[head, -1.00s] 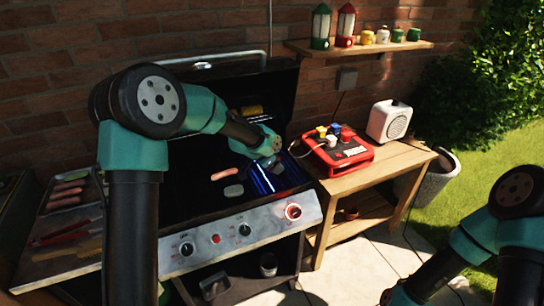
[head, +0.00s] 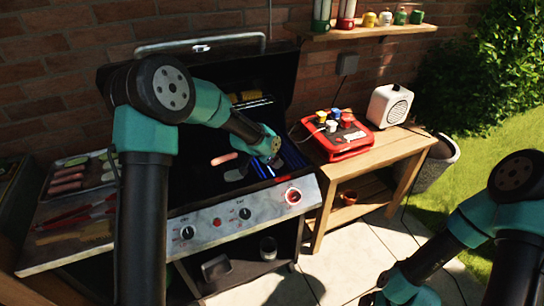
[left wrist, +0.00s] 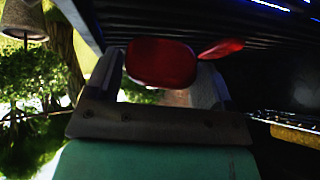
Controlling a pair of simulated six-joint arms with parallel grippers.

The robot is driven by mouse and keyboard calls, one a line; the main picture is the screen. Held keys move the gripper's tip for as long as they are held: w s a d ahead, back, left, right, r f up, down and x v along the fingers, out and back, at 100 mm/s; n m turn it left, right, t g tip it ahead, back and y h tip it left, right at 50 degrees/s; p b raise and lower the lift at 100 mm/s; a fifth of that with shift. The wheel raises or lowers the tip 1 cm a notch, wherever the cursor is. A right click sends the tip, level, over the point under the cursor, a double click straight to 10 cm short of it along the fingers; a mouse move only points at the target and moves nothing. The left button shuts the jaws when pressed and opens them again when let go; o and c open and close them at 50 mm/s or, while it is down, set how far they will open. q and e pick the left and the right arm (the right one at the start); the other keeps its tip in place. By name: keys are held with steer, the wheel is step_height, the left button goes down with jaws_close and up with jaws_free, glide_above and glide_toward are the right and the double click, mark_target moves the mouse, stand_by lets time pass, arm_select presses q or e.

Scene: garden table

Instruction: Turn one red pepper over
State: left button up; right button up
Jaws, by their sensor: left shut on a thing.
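My left gripper (head: 270,152) is low over the right part of the open grill (head: 252,214). In the left wrist view, its fingers (left wrist: 162,78) are shut on a glossy red pepper (left wrist: 160,60). A second red piece (left wrist: 221,48), likely another pepper, lies to the right, apart from the held one, by the dark grate bars. In the head view the held pepper is hidden by my gripper and arm. My right arm is at the lower right; its gripper is too dark and cut off to judge.
A pink sausage (head: 224,158) and a grey piece lie on the grill left of my gripper. A tray of sausages (head: 58,200) and red tongs (head: 75,216) are on the left side shelf.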

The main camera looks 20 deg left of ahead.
arm_select(q)
steer(key=shift+f, duration=0.25)
steer(key=o, duration=1)
steer(key=shift+c, duration=0.2)
steer(key=v, duration=1.7)
steer(key=shift+r, duration=0.15)
